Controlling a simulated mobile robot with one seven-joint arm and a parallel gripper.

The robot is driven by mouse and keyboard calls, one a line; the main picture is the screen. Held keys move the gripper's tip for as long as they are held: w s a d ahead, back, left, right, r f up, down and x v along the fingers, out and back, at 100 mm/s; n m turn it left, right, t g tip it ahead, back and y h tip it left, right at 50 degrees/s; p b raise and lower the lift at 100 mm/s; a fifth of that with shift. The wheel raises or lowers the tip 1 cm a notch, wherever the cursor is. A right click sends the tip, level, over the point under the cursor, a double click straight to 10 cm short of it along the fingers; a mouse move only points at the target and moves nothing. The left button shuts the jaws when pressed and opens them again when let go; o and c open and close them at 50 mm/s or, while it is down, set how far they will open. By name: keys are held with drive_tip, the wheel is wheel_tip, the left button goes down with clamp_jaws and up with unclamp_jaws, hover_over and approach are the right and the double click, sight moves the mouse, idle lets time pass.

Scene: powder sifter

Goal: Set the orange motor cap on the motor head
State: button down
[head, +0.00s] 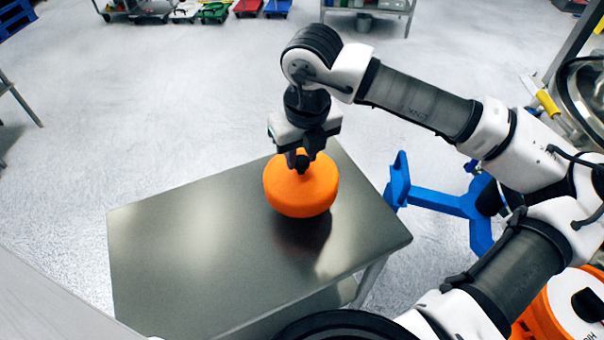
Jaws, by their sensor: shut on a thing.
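The orange motor cap (301,193) is a round, domed piece with a small dark knob on top. My gripper (300,165) comes down from above and is shut on that knob. The cap appears to hang a little above the steel table (180,255), with its dark reflection below it. The fingertips partly cover the knob. I cannot clearly make out the motor head; an orange machine part (555,310) with a white panel shows at the lower right, partly cut off by the frame.
A blue stand (440,199) is on the floor right of the table. A round steel vessel with a yellow-handled tool (545,97) is at the right edge. Carts and coloured dollies (213,12) stand far back. The table's left half is bare.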

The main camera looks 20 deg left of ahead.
wheel_tip(320, 180, up, 13)
drive_tip(key=b, duration=0.1)
drive_tip(key=shift+r+b, duration=0.15)
drive_tip(key=shift+b, duration=0.2)
